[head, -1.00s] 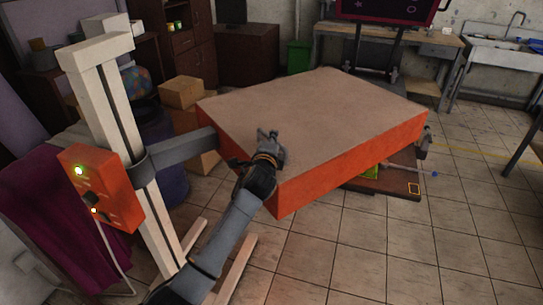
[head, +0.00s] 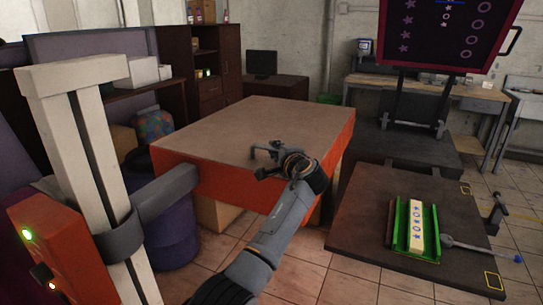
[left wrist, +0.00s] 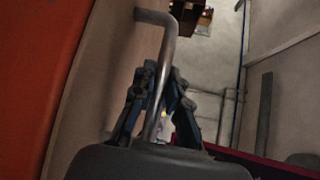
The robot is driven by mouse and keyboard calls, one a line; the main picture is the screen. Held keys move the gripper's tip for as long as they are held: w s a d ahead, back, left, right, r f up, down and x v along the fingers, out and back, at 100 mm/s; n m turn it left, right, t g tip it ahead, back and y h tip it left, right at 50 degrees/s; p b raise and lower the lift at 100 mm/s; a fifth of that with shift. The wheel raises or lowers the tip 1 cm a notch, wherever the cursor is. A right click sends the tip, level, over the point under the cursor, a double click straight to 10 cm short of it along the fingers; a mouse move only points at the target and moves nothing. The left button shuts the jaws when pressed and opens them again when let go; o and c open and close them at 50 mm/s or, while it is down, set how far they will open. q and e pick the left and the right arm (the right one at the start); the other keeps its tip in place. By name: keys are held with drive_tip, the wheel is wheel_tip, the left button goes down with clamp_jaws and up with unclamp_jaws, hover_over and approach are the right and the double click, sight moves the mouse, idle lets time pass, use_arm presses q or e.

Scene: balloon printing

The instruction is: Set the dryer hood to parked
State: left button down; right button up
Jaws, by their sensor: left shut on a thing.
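The dryer hood (head: 240,120), a large box with a brown top and orange sides, hangs on a grey arm (head: 165,198) from a white column (head: 95,165). It stands to the left of the dark printing platform (head: 370,225), clear of the green tray. My left gripper (head: 268,152) is at the hood's near right side. In the left wrist view its fingers (left wrist: 155,100) are shut around a bent metal bar handle (left wrist: 158,18), beside the hood's orange wall (left wrist: 35,70). My right gripper is not in view.
A green tray (head: 400,230) with a pale strip (head: 416,225) bearing blue marks lies on the platform. A grey tool (head: 475,248) lies beside it. A screen (head: 440,30) stands behind. A purple barrel (head: 165,225) and a cardboard box (head: 215,215) are near the hood.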

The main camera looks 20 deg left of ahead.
use_arm(q)
drive_tip(key=shift+f, duration=0.15)
drive_tip(key=shift+a+r, duration=0.15)
drive_tip(key=shift+r, duration=0.05)
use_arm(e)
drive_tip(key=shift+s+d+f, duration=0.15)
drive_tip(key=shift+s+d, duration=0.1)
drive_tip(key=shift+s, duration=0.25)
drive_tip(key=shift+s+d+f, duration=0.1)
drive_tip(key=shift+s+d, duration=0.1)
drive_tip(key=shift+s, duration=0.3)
use_arm(q)
drive_tip(key=shift+r, duration=0.1)
